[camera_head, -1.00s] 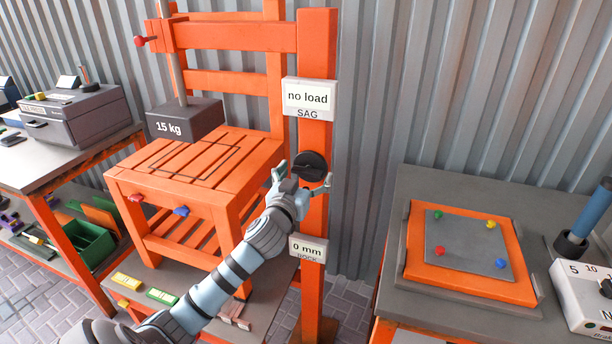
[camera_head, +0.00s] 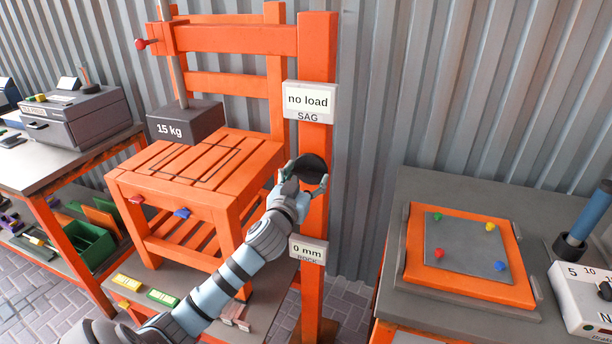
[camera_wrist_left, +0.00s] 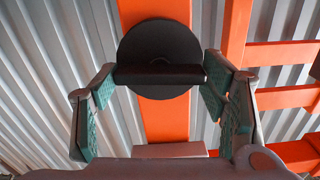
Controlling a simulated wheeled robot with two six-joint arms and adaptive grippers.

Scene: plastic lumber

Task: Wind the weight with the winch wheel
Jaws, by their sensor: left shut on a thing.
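The dark round winch wheel (camera_head: 310,166) is on the orange upright post. In the left wrist view the wheel (camera_wrist_left: 153,42) has a black crossbar handle. My left gripper (camera_head: 304,180) is at the wheel, its fingers on either side. In the wrist view its fingers (camera_wrist_left: 158,84) meet the two ends of the crossbar, shut on it. The dark grey 15 kg weight (camera_head: 186,122) hangs on a rod just above the orange slatted seat (camera_head: 190,160). My right gripper is out of view.
A "no load" SAG sign (camera_head: 309,101) is above the wheel and a "0 mm" ROCK sign (camera_head: 307,250) below it. A grey bench (camera_head: 400,225) at right holds an orange-framed plate (camera_head: 467,246). A table (camera_head: 60,165) with a grey machine (camera_head: 75,118) is at left.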

